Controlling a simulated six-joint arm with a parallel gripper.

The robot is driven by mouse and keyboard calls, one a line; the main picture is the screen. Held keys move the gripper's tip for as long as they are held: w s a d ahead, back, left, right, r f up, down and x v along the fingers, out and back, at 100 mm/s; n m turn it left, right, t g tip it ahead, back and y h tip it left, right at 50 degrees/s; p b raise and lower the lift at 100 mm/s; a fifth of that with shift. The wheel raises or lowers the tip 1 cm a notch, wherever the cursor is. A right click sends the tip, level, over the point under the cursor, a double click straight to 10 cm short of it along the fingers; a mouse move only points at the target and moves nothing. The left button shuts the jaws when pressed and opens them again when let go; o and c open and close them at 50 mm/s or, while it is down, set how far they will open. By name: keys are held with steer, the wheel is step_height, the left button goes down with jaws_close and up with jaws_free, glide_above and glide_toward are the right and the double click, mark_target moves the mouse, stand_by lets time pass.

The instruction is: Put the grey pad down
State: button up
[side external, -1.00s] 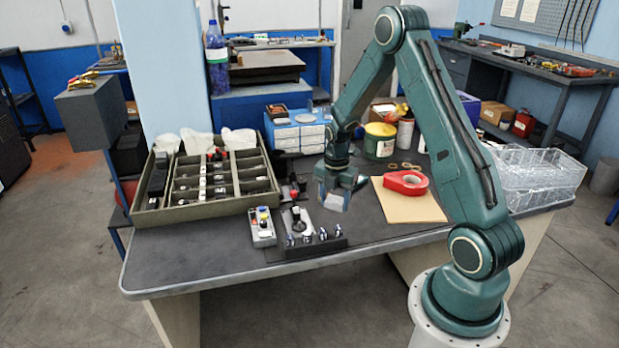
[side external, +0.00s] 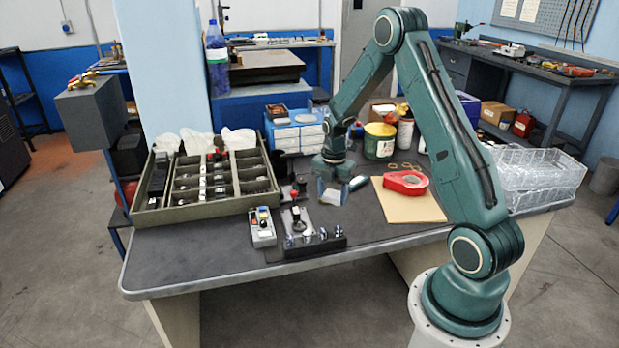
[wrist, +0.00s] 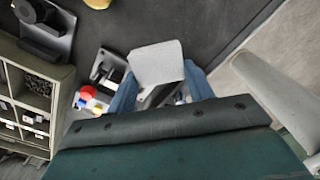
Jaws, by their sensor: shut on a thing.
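The grey pad (wrist: 157,62) is a flat, pale, roughly square piece. In the wrist view it sits between the two blue fingers of my gripper (wrist: 161,88) and sticks out past their tips. In the side view my gripper (side external: 338,188) points down over the dark bench top (side external: 215,250), behind the small fixture with knobs. The pad is small there and partly covered by the fingers. I cannot tell whether it touches the bench.
A button box (side external: 262,228), a toggle clamp (side external: 297,218) and a black block with knobs (side external: 315,242) stand near the front edge. A compartment tray (side external: 205,207) is at left.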

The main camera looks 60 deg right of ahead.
steer(key=w+d+r, duration=1.1)
steer(key=w+d, duration=0.1)
steer(key=d, duration=0.3)
steer(key=shift+d+r, duration=0.25)
steer(key=shift+r, duration=0.05)
step_height(320, 180, down, 20)
steer(key=shift+r, duration=0.1)
stand_by(1.1)
steer(key=shift+f, duration=0.2)
steer(key=o, duration=0.9)
steer(key=shift+o, duration=0.2)
steer(key=shift+r, duration=0.1)
